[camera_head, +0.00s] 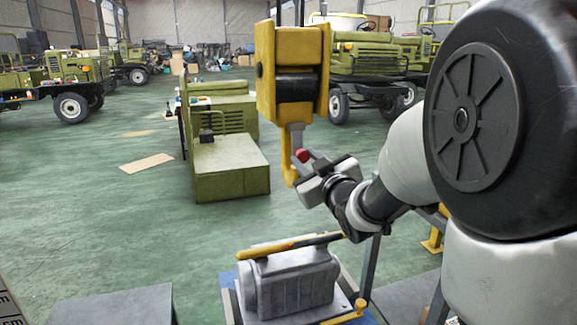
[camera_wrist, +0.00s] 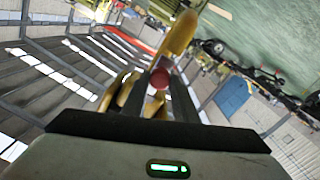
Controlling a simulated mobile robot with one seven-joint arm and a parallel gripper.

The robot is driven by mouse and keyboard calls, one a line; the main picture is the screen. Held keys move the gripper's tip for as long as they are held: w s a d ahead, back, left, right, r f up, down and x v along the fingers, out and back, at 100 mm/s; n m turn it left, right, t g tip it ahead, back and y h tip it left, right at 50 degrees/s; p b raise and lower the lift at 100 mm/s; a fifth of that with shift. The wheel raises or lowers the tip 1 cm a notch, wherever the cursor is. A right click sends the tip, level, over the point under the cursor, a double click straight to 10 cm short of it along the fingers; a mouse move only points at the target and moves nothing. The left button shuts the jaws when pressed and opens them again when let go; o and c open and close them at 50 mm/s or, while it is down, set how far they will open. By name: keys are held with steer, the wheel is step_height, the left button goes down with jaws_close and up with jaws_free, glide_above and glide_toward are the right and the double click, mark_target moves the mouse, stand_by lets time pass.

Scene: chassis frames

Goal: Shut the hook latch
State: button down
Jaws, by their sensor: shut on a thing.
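A yellow hoist block (camera_head: 292,72) hangs in the upper middle of the head view. Below it hangs a yellow hook (camera_head: 288,165), with a grey piece (camera_head: 297,135) at its top. A red knob (camera_head: 302,155) shows at the hook's right side, apparently part of the latch. My gripper (camera_head: 307,162) reaches it from the lower right and is shut on this knob. In the wrist view the red knob (camera_wrist: 159,78) sits between my dark fingertips, with the yellow hook (camera_wrist: 180,33) just beyond. The latch arm is mostly hidden, so I cannot tell its angle.
A grey engine-like casting (camera_head: 290,283) with a yellow bar (camera_head: 287,245) on top stands below the hook. A green machine (camera_head: 232,165) stands behind on the green floor. Several green vehicles (camera_head: 368,58) are further back. The floor at left is mostly clear.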

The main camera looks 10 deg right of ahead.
steer(key=shift+w+f+t, duration=0.35)
steer(key=shift+f+t, duration=0.1)
steer(key=shift+t, duration=0.45)
steer(key=c, duration=1.4)
jaws_free()
steer(key=shift+f, duration=0.1)
steer(key=shift+c, duration=0.2)
steer(key=shift+o, duration=0.2)
steer(key=shift+a, duration=0.1)
